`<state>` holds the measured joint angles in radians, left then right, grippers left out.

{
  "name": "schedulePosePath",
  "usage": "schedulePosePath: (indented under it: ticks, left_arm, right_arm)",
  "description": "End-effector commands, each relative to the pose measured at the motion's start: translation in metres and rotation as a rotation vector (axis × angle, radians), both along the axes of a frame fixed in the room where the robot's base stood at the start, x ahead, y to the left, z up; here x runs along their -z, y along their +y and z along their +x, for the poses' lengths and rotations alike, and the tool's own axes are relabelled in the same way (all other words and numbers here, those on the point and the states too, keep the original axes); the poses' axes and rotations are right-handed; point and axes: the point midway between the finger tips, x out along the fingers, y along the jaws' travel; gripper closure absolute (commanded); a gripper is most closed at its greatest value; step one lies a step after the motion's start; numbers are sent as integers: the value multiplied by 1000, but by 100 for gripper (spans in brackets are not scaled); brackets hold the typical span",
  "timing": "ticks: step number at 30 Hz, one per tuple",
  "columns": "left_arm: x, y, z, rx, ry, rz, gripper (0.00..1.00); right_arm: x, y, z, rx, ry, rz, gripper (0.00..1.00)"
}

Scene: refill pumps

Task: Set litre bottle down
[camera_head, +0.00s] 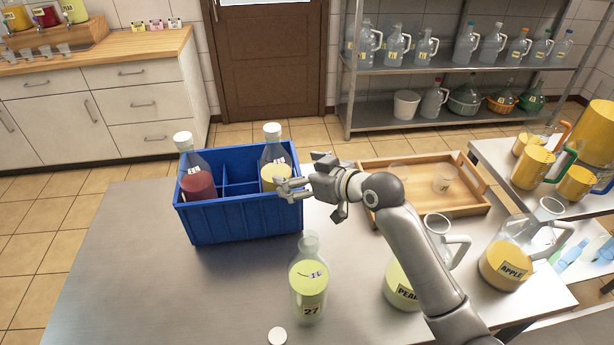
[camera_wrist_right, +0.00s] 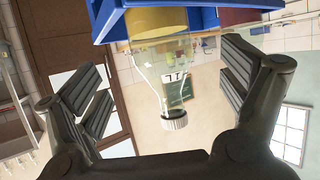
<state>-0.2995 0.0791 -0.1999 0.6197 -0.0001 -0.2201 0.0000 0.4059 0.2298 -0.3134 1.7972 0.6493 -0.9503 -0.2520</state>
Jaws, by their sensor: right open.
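A clear litre bottle (camera_head: 274,163) with a white cap and yellow contents stands in the right part of the blue crate (camera_head: 240,219). My right gripper (camera_head: 301,178) is open beside this bottle, at the crate's right side. In the right wrist view the bottle (camera_wrist_right: 165,72) appears upside down between the spread fingers of the gripper (camera_wrist_right: 165,88), with a gap on both sides. A second capped bottle (camera_head: 197,175), with red contents, stands in the left part of the crate. The crate hides the lower parts of both bottles. My left gripper is out of view.
An uncapped bottle (camera_head: 309,285) marked 27 stands on the steel table (camera_head: 160,260) near a loose white cap (camera_head: 277,336). Jugs marked PEAR (camera_head: 402,292) and APPLE (camera_head: 505,265) stand to the right. A wooden tray (camera_head: 410,205) lies behind my arm. The table's left part is clear.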

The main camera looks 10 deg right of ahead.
Motion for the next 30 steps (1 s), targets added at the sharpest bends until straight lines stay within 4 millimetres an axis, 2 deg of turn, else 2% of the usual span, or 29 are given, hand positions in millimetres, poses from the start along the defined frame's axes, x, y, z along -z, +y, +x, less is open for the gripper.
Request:
schedulePosePath:
  ticks: [7, 23, 26, 30]
  left_arm:
    - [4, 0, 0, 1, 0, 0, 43]
    - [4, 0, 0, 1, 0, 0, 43]
    - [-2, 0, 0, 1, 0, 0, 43]
    - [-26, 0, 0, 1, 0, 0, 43]
  right_arm:
    - [-9, -12, -16, 0, -1, 1, 7]
    - [-10, -14, -19, 0, -1, 1, 7]
    - [-16, -14, -18, 0, -2, 1, 7]
    - [-41, -14, -19, 0, -2, 1, 7]
